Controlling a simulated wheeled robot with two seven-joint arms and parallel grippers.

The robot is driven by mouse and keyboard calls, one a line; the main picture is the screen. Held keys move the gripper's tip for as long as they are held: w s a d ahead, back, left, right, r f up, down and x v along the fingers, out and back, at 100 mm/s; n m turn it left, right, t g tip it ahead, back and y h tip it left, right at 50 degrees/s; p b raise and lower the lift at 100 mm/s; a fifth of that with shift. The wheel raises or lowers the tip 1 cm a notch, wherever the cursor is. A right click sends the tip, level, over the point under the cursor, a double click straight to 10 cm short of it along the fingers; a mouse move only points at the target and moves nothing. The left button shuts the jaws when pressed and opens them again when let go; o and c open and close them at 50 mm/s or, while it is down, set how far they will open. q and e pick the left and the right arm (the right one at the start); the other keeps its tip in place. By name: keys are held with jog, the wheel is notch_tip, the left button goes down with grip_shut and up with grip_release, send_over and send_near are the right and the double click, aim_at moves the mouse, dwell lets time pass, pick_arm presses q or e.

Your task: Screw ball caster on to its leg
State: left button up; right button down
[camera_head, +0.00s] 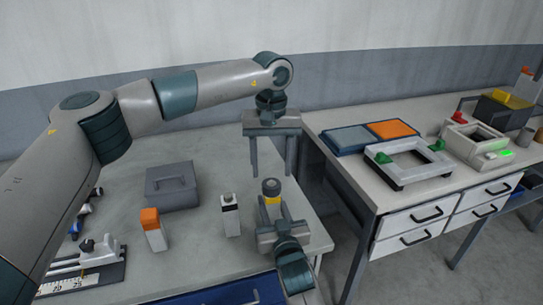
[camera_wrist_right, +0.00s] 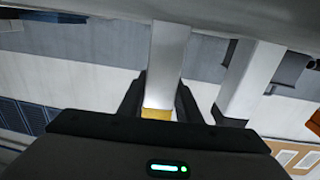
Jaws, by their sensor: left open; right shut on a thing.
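My right gripper (camera_head: 274,215) is shut around a piece with a yellow band (camera_head: 272,199), near the table's right edge. A dark rounded top, probably the ball caster (camera_head: 271,185), shows above the band. I cannot tell whether the two are joined. In the right wrist view, a pale leg (camera_wrist_right: 166,65) with a yellow end stands between the fingers of that gripper (camera_wrist_right: 166,105). My left gripper (camera_head: 271,170) is open and empty, fingers down, above and behind the dark top and apart from it.
A white block with orange top (camera_head: 153,232) and a white post with black top (camera_head: 230,215) stand left of my right gripper. A grey lidded box (camera_head: 172,187) sits behind them. A side table (camera_head: 335,119) carries a blue-orange tray (camera_head: 366,136) and a white frame (camera_head: 410,172).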

pick_arm(q)
jog(key=n, duration=0.7)
jog(key=shift+r, duration=0.2)
jog(key=n, duration=0.6)
jog(key=shift+r, duration=0.15)
jog(key=n, duration=0.7)
jog(key=shift+r+n, duration=0.2)
jog(key=shift+n, duration=0.2)
jog(key=n, duration=0.5)
jog(key=shift+r+n, duration=0.15)
jog(key=shift+n, duration=0.25)
jog(key=n, duration=0.7)
jog(key=shift+r, duration=0.2)
jog(key=n, duration=0.6)
jog(key=shift+r, duration=0.15)
jog(key=n, duration=0.6)
jog(key=shift+r, duration=0.15)
jog(key=n, duration=0.7)
jog(key=shift+r, duration=0.15)
